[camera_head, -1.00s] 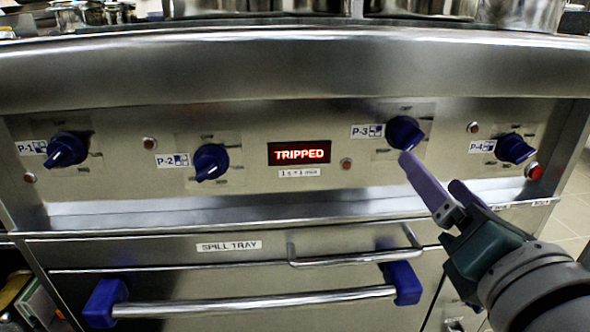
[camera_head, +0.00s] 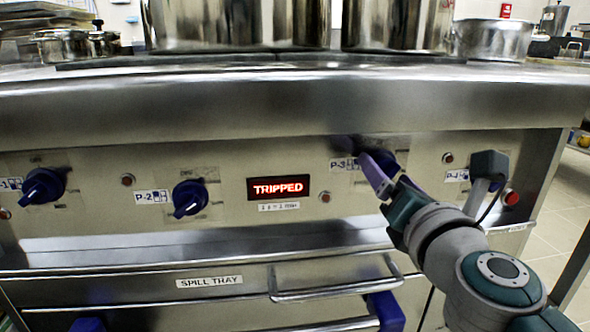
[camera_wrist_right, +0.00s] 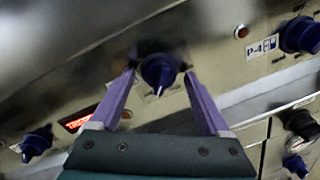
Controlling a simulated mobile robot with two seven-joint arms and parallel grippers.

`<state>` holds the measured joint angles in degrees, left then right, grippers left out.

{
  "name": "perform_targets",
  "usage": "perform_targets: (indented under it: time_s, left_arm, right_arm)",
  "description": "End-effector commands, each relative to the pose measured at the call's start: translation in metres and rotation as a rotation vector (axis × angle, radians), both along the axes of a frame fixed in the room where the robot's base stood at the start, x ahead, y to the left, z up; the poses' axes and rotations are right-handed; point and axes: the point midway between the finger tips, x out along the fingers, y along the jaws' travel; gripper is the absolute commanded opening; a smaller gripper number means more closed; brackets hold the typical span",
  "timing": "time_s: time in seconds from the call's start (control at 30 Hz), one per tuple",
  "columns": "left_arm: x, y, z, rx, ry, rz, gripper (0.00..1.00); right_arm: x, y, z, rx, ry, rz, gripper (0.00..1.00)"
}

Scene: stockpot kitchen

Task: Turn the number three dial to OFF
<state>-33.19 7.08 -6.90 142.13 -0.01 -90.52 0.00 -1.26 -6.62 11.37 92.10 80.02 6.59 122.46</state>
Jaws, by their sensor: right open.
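The number three dial is a dark blue knob by the P-3 label (camera_head: 343,164) on the steel front panel. In the head view my right gripper's purple fingers partly hide it. In the right wrist view the dial (camera_wrist_right: 160,70) sits between the fingertips, its pale pointer mark aimed down in that picture. My right gripper (camera_wrist_right: 158,77) is open, one finger on each side of the dial; I cannot tell if either touches it. The dial's position markings are too blurred to read. My left gripper is not in view.
A red display (camera_head: 278,187) reads TRIPPED. The P-2 dial (camera_head: 190,198) and P-1 dial (camera_head: 43,186) are to its left. The P-4 dial (camera_wrist_right: 300,35) shows in the wrist view. The spill tray handle (camera_head: 335,290) lies below; the counter edge overhangs the panel.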

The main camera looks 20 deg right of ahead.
Motion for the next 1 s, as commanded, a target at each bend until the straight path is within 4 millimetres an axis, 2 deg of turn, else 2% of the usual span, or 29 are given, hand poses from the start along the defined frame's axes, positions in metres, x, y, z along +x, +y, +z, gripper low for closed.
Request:
perform_targets:
  time_s: [0.07, 0.73, 1.0]
  left_arm:
    - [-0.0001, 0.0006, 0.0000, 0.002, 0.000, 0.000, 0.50]
    - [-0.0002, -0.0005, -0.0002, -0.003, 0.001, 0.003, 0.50]
    - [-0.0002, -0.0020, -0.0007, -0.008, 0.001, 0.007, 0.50]
  right_arm:
    - [-0.0002, -0.0001, 0.0000, -0.001, 0.000, 0.000, 0.77]
    - [-0.0004, 0.0001, 0.0001, -0.001, 0.000, 0.000, 0.01]
    - [-0.0004, 0.0001, -0.0001, -0.015, 0.003, 0.000, 0.00]
